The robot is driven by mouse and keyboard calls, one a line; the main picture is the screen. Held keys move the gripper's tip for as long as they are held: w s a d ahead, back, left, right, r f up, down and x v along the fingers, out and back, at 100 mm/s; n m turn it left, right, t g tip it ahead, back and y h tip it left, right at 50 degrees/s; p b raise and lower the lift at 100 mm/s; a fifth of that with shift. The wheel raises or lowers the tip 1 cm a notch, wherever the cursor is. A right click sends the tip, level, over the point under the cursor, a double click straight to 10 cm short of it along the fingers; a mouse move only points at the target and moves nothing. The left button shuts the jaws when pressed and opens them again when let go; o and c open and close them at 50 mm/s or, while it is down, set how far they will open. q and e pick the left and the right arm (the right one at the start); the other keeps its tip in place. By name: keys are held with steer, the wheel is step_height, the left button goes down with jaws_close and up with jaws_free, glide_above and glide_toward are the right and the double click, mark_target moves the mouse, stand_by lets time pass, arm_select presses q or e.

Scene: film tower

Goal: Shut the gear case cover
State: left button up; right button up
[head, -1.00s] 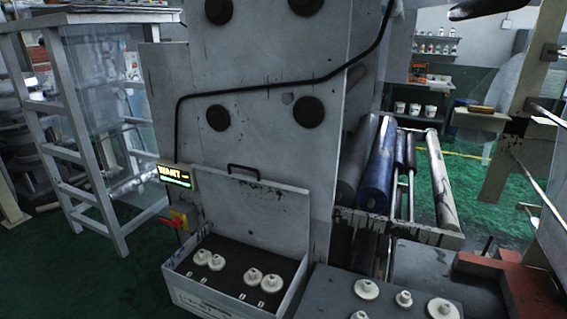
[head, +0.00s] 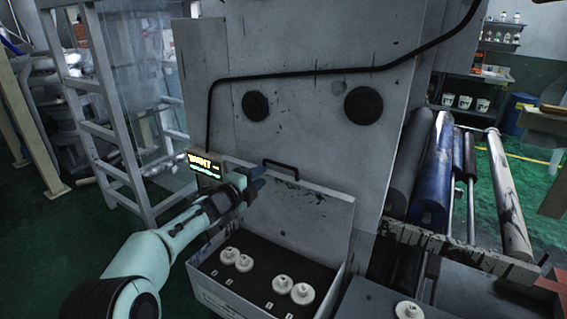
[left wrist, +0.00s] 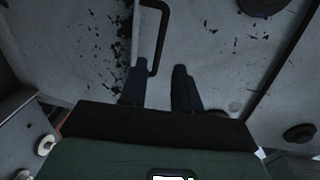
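The gear case (head: 235,301) is a grey open box with white gears inside. Its cover (head: 315,212) stands raised at the back, with a black bar handle (head: 282,162) at its upper edge. My left gripper (head: 257,183) is in front of the cover's upper left part, close to the handle. In the left wrist view its two dark fingers (left wrist: 160,78) are apart and empty, with the handle (left wrist: 164,30) just beyond the tips. Whether a finger touches the handle I cannot tell. My right gripper is not in view.
A lit display (head: 205,166) stands behind my left wrist. The grey machine wall (head: 300,60) rises behind the cover. Rollers, one of them blue (head: 434,165), lie to the right. A grey surface with a white gear (head: 409,311) is at the front right.

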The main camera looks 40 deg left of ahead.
mark_target(278, 164)
arm_select(q)
steer(key=w+p, duration=0.1)
steer(key=w, duration=0.2)
steer(key=w+p, duration=0.1)
steer(key=w, duration=0.2)
steer(key=w+a+p, duration=0.1)
steer(key=w, duration=0.3)
steer(key=shift+f, duration=0.35)
steer(key=shift+w+a+f, duration=0.1)
steer(key=shift+w+f, duration=0.15)
steer(key=shift+w, duration=0.3)
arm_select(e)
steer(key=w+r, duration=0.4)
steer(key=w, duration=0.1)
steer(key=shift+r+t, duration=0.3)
arm_select(q)
steer(key=shift+s, duration=0.1)
jaws_close()
